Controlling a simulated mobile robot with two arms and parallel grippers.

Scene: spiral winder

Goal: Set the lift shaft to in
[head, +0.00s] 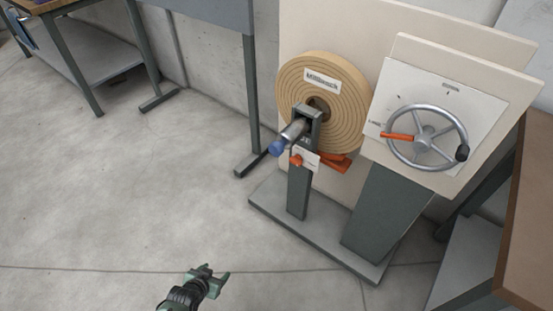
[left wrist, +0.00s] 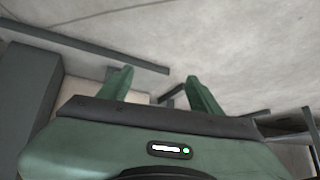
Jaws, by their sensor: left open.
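The spiral winder carries a tan wound roll (head: 345,75) with a paper label on its face. In front of it, a silver shaft (head: 295,131) with a blue knob (head: 278,148) sticks out of a dark grey post (head: 299,190); it seems to be the lift shaft. I cannot read its position for certain. A small orange knob (head: 296,161) and a white tag are just below. My left gripper (head: 217,273) is open and empty, low in front of the winder, well apart from the shaft. Its green fingers also show in the left wrist view (left wrist: 158,82). My right gripper is not in view.
A handwheel (head: 427,137) with an orange pointer and black handle is on a panel at the right. The winder stands on a grey base plate (head: 325,236). A brown-topped table (head: 528,220) is at the right edge. The floor (head: 130,190) at the left is clear.

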